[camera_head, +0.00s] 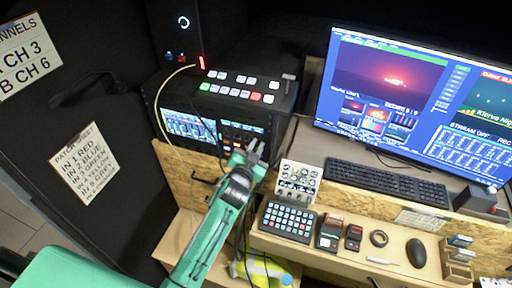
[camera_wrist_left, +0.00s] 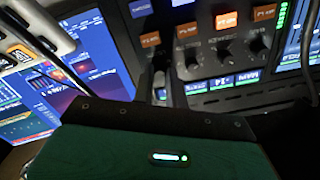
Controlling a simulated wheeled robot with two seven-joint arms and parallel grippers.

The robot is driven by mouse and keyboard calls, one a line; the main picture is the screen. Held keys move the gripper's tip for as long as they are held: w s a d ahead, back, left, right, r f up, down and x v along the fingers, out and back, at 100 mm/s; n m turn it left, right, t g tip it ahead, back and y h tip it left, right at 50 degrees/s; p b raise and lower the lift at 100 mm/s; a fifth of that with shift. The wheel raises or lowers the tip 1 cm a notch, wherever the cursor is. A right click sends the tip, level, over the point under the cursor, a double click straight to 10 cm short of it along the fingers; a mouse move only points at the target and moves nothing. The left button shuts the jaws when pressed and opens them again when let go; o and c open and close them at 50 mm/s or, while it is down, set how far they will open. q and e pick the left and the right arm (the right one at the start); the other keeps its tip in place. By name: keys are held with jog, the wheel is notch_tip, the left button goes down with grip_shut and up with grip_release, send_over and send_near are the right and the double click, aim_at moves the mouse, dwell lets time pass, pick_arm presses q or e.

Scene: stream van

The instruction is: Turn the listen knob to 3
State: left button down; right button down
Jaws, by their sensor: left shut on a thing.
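My left gripper (camera_head: 253,150) reaches up to the front of the black rack unit, at its knob panel (camera_head: 236,136). The left wrist view shows this panel close up, with a row of dark knobs (camera_wrist_left: 223,52) under orange and white lit buttons (camera_wrist_left: 227,19) and small lit displays below. A dark finger of the left gripper (camera_wrist_left: 160,72) stands at the left end of the row. The gripper is shut on what seems to be the listen knob there, mostly hidden by the fingers. Its pointer and scale cannot be read. My right gripper is not in view.
A lit screen (camera_head: 188,126) sits left of the knob panel, and a switcher with buttons (camera_head: 237,90) lies above. A small knob box (camera_head: 298,180) and a button pad (camera_head: 288,220) stand close on the right. Cables hang around the arm. A monitor (camera_head: 400,95) and keyboard (camera_head: 385,182) are farther right.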

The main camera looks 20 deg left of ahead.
pick_arm(q)
jog(key=m, duration=0.5)
jog(key=shift+m, duration=2.5)
jog(key=c, duration=1.7)
grip_release()
jog(key=s+b, duration=0.4)
jog(key=s, duration=0.9)
jog(key=shift+s+a, duration=0.25)
jog(key=shift+s, duration=0.15)
